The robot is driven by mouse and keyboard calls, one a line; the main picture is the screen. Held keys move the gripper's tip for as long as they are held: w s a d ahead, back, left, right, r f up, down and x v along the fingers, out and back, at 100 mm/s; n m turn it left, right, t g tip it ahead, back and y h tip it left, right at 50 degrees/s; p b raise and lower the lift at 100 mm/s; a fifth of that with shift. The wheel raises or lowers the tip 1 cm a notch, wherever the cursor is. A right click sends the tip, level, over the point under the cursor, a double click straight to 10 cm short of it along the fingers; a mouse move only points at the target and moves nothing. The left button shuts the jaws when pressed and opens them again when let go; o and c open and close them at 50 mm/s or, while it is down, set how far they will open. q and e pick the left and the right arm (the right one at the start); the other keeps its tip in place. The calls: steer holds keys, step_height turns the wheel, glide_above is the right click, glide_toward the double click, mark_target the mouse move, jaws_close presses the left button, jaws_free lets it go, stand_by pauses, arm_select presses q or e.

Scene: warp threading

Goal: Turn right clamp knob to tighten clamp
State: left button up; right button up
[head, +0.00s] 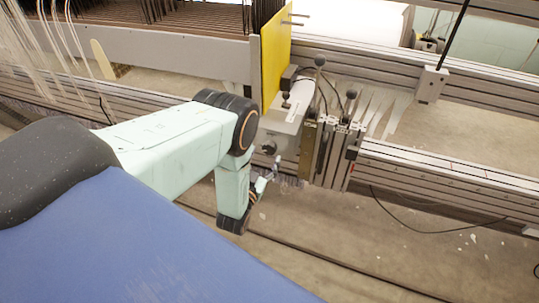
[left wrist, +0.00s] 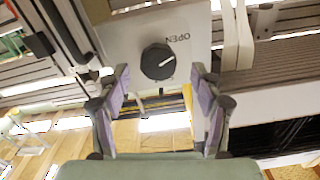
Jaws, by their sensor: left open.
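A black round knob (left wrist: 158,62) with a white pointer line sits on a white clamp box (left wrist: 125,40) marked "OPEN" in the left wrist view. In the head view the white clamp box (head: 284,132) stands at the middle, with the dark knob (head: 268,147) on its near face. My left gripper (head: 266,176) is beside the knob, below it in the head view. In the left wrist view my left gripper (left wrist: 160,69) is open, with one finger on each side of the knob. Gaps show between the fingers and the knob. My right gripper is not in view.
A yellow plate (head: 276,50) stands upright just behind the clamp box. Metal levers with ball ends (head: 320,62) rise to its right. Grey rails (head: 450,180) run across the scene. White threads (head: 35,45) hang at the upper left. The floor in front of the rails looks mostly clear.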

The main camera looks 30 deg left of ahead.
mark_target(269, 151)
arm_select(q)
steer(key=shift+b+x, duration=0.35)
steer(key=shift+x, duration=0.75)
steer(key=shift+w, duration=0.55)
steer(key=shift+r, duration=0.1)
steer(key=c, duration=1.2)
steer(key=shift+o, duration=0.2)
